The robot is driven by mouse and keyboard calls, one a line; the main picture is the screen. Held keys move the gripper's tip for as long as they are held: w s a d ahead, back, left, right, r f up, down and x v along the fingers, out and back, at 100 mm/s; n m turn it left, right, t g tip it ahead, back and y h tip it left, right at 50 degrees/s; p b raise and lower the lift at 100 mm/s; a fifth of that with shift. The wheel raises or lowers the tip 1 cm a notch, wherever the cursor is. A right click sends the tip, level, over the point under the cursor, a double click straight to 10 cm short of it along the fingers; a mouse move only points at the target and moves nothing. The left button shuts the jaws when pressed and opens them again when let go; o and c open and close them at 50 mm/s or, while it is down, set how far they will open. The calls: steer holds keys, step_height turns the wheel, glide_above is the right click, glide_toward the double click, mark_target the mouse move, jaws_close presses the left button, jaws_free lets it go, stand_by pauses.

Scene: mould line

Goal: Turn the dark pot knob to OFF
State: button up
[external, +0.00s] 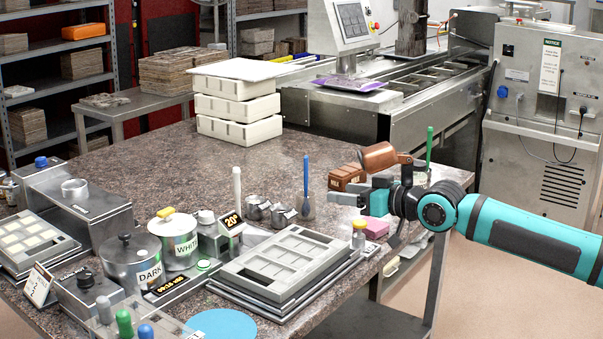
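The dark pot (131,266) is a steel pot with a lid and a DARK label, standing at the front left of the counter. A dark control box (75,299) with a black knob (86,279) on top sits beside it at the left. The knob's setting is too small to read. My gripper (338,198) is over the right part of the counter, far to the right of the knob and pointing left. I see nothing held in it, but its finger gap is not clear from this side.
The WHITE pot (178,247), grey moulds (283,262), small metal jugs (284,216) and a 20° display (231,223) stand between my gripper and the knob. Colored-top bottles (124,322) are at the front edge. Bare counter (150,170) lies behind.

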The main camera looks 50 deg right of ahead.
steer(key=w+a+r+m+g+y, duration=0.1)
steer(key=w+a+r+m+g, duration=0.1)
steer(key=w+a+r, duration=0.4)
steer(key=w+a+r+m+g+y, duration=0.1)
steer(key=w+r+m+g, duration=0.15)
steer(key=w, duration=0.55)
steer(key=w+a+r+m+g, duration=0.3)
steer(key=w+a+r+g, duration=0.1)
steer(key=w+a, duration=0.6)
steer(key=m+g+h, duration=0.2)
steer(key=m+g, duration=0.6)
steer(key=m, duration=0.1)
glide_above(84, 274)
steer(key=s, duration=0.1)
step_height(84, 274, down, 8)
steer(key=shift+n+t, duration=0.25)
steer(key=f, duration=1.7)
steer(key=shift+w+f, duration=0.3)
steer(key=shift+w, duration=0.1)
steer(key=shift+c, duration=0.5)
steer(key=c, duration=0.9)
